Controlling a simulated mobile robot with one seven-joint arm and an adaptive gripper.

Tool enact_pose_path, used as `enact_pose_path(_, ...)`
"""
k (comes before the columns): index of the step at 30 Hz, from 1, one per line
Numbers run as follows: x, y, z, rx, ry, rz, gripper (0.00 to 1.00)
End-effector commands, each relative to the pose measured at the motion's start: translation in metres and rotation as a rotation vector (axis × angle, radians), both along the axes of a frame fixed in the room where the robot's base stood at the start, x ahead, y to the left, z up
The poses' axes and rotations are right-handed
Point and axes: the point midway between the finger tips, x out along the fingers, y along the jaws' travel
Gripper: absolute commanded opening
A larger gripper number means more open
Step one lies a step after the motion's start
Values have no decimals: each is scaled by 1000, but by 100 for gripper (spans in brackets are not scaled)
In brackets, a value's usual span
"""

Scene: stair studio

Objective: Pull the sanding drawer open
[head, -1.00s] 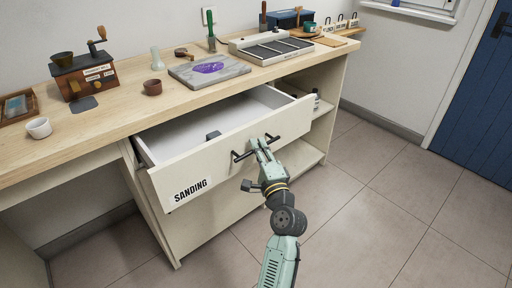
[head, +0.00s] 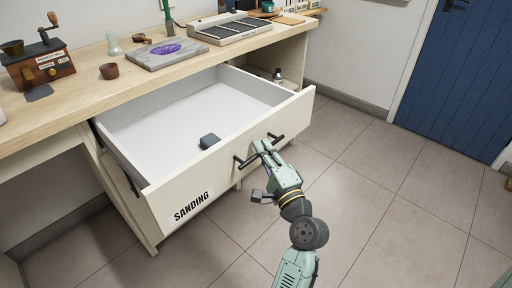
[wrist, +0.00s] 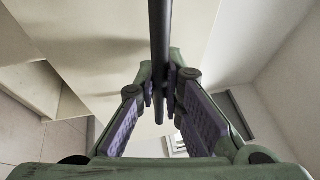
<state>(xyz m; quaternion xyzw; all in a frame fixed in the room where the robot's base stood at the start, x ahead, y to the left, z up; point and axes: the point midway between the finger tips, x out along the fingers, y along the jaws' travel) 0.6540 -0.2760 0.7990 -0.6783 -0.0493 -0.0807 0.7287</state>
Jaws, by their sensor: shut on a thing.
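The sanding drawer (head: 160,197) stands well out from the workbench, with its white inside showing. Its front carries a label reading SANDING (head: 191,206). A black bar handle (head: 243,164) crosses the middle of the drawer front. My gripper (head: 262,146) is shut on the handle near its middle. In the wrist view the dark handle bar (wrist: 160,50) runs between the fingers of my gripper (wrist: 171,95). A small dark grey block (head: 209,141) lies inside the drawer near the front panel.
The wooden worktop (head: 75,107) above holds a grinder (head: 40,68), a brown cup (head: 109,71), a grey board with a purple patch (head: 160,52) and a tray (head: 234,30). Tiled floor (head: 370,180) lies clear to the right, up to a blue door (head: 445,80).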

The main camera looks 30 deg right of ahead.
Motion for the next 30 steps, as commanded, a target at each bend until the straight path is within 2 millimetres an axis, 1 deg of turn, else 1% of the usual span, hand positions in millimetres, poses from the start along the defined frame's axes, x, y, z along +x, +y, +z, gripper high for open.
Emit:
enact_pose_path(12,-2,0,0,2,1,2,0)
enact_pose_path(13,-2,0,0,2,1,2,11)
enact_pose_path(21,-2,0,0,1,1,1,29)
enact_pose_path(22,-2,-1,0,1,0,1,30)
enact_pose_path(30,-2,-1,0,0,0,0,30)
